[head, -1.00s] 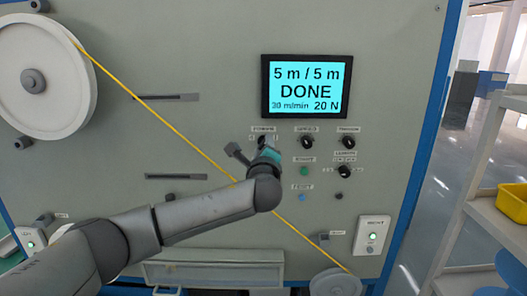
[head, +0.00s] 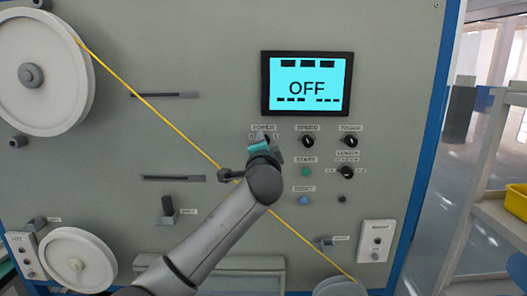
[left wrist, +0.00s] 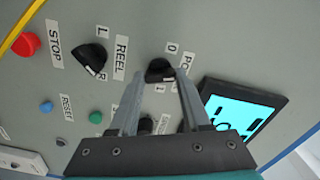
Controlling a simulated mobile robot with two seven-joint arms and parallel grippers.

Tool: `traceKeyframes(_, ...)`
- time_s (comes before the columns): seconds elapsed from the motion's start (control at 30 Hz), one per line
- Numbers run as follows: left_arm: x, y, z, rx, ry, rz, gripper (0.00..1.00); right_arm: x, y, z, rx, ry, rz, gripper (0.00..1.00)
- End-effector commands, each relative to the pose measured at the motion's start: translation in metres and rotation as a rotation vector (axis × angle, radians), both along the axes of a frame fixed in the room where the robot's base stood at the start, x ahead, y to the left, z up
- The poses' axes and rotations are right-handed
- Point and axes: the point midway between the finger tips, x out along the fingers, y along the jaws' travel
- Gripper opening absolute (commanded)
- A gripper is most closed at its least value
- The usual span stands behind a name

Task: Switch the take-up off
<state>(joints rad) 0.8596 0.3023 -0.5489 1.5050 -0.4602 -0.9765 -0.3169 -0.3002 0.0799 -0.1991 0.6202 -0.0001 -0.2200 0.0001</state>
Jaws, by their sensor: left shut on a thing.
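The take-up machine's grey panel (head: 200,60) fills most of the head view. Its screen (head: 307,83) reads OFF, and part of it also shows in the left wrist view (left wrist: 240,115). The black power knob (left wrist: 159,68), with 0 and 1 marked beside it, sits between my left fingertips in the left wrist view. My left gripper (head: 264,143) is shut on this knob; in the head view the gripper and wrist mostly hide it. My right gripper is not in view.
Close by are the speed knob (head: 308,141), green start button (head: 305,172), blue reset button (head: 304,200), and, in the left wrist view, the reel knob (left wrist: 90,60) and red stop button (left wrist: 27,43). A yellow cable (head: 150,107) crosses the panel diagonally from a large white reel (head: 60,90).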

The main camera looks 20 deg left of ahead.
Motion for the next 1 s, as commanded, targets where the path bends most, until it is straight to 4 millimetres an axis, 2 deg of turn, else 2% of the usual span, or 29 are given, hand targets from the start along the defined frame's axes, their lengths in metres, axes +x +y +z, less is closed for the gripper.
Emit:
traceKeyframes(0.2, 0.000, -0.002, -0.003, -0.186, -0.049, -0.003, 0.00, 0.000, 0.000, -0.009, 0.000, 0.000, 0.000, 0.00)
traceKeyframes(0.5, 0.000, -0.001, -0.002, -0.362, -0.102, -0.002, 0.00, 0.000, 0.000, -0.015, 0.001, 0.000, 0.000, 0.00)
traceKeyframes(1.0, 0.000, -0.001, -0.001, -0.450, -0.128, -0.001, 0.00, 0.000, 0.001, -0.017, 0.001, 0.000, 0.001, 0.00)
